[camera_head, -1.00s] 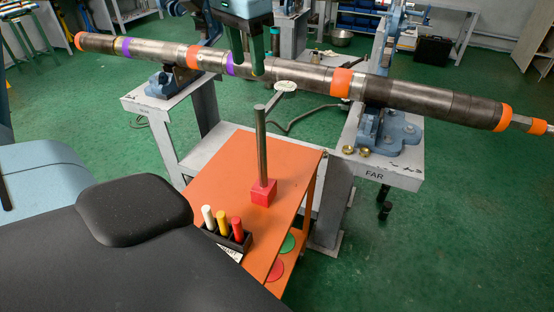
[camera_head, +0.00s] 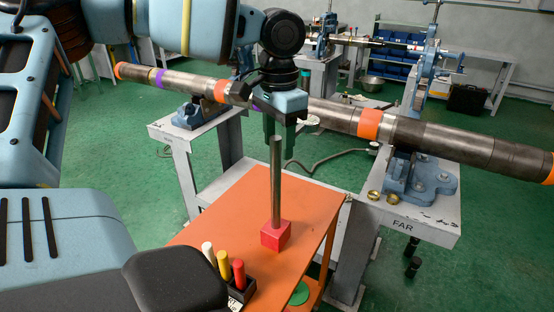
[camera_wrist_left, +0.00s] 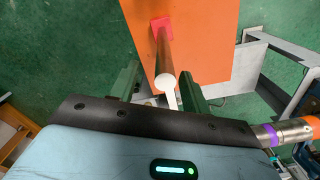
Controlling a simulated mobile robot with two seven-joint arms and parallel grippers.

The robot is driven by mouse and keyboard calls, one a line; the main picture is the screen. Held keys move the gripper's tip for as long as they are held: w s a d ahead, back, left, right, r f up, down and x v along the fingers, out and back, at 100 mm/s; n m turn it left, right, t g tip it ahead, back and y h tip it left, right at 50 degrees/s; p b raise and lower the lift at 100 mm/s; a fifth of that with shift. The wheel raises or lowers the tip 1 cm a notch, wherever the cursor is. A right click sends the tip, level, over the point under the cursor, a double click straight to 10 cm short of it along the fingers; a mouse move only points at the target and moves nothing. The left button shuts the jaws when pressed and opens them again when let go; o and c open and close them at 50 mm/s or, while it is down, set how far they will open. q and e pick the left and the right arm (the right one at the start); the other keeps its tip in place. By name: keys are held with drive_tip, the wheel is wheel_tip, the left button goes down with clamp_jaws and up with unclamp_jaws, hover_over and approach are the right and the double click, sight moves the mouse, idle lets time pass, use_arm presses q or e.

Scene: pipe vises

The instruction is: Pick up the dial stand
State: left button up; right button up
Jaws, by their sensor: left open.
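The dial stand (camera_head: 277,195) is an upright grey metal rod on a red block base, standing on an orange table top (camera_head: 225,210). My left gripper (camera_head: 278,156) is open above the table, with its green fingers pointing down around the upper end of the rod. In the left wrist view the rod (camera_wrist_left: 163,60) runs between the two spread fingers (camera_wrist_left: 161,80), with its round end near the palm and its red base (camera_wrist_left: 160,25) farther off. I cannot tell whether a finger touches the rod. My right gripper is not in view.
A long pipe (camera_head: 330,112) with orange and purple bands lies across vises behind the stand. A black holder (camera_head: 240,290) with white, yellow and red sticks is at the table's near edge. The grey FAR bench (camera_head: 425,222) stands to the right.

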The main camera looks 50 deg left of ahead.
sight(276, 158)
use_arm(q)
drive_tip(key=shift+s+a+f, duration=0.1)
drive_tip(key=shift+a+f, duration=0.05)
drive_tip(key=shift+f, duration=1.15)
drive_tip(key=shift+a+f, duration=0.15)
drive_tip(key=shift+f, duration=1.15)
drive_tip(key=shift+c, duration=0.5)
clamp_jaws()
drive_tip(key=shift+r, duration=0.15)
